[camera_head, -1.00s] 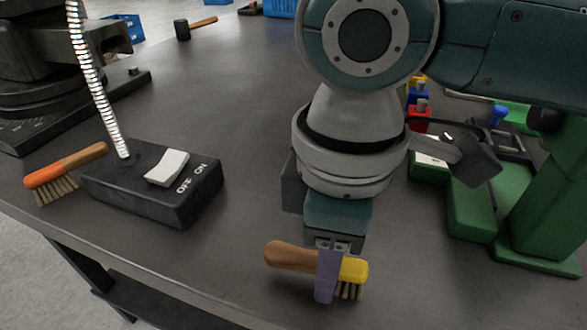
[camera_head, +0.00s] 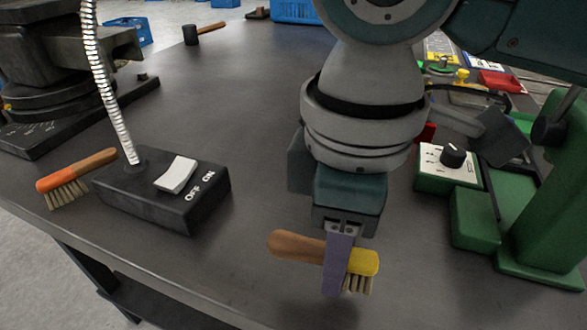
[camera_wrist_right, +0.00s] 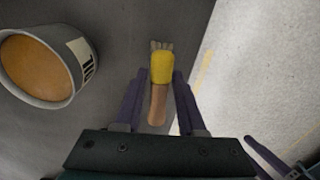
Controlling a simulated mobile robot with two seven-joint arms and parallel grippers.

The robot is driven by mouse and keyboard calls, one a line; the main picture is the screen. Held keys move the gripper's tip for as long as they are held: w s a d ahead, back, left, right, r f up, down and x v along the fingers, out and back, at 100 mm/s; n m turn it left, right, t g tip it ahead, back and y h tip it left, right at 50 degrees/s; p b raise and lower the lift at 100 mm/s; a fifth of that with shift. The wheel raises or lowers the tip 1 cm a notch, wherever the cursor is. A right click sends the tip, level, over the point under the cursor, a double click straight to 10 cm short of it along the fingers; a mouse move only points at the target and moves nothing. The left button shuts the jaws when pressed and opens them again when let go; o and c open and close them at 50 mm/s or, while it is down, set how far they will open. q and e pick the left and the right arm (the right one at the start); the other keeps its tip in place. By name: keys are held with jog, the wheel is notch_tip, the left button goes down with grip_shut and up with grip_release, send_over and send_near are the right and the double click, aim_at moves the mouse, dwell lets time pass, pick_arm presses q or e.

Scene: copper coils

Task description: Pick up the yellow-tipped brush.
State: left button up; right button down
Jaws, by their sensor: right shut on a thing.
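The yellow-tipped brush (camera_head: 297,245) has a brown wooden handle, a yellow end and pale bristles pointing down. It is in my right gripper (camera_head: 336,285), whose purple finger crosses it near the yellow end and hides part of it. The brush lies sideways in the head view, near the table's front edge; its gap to the table is hard to judge. In the right wrist view the brush (camera_wrist_right: 161,72) sits between the two purple fingers (camera_wrist_right: 159,80), bristles pointing away.
An orange-tipped brush (camera_head: 77,172) lies beside a black switch box (camera_head: 150,205) at left. A vise (camera_head: 60,75) stands behind. A green machine (camera_head: 555,200) is at right. A round container (camera_wrist_right: 40,65) shows in the wrist view. The middle of the table (camera_head: 240,110) is clear.

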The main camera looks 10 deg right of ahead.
notch_tip(320, 180, up, 17)
jog(key=p, duration=0.4)
jog(key=shift+f, duration=0.1)
